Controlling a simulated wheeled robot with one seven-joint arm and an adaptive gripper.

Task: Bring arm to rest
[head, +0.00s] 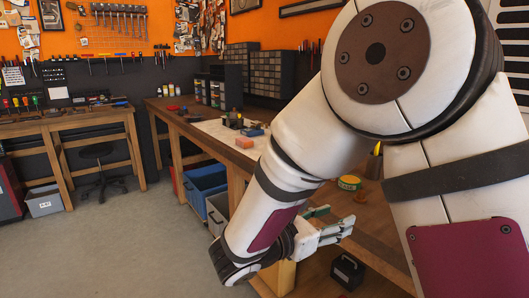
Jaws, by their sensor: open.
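My arm fills the right side of the head view, bent, with its wrist hanging low beside the front edge of the wooden workbench (183,128). My gripper (346,227) points to the right in front of the bench. Its fingers are apart and I see nothing held between them. The wrist and forearm hide part of the bench front behind them.
A green and yellow tin (349,183) sits on the bench close behind my gripper. A black box (347,271) is below it. Orange (244,142) and blue (253,132) blocks lie on top.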

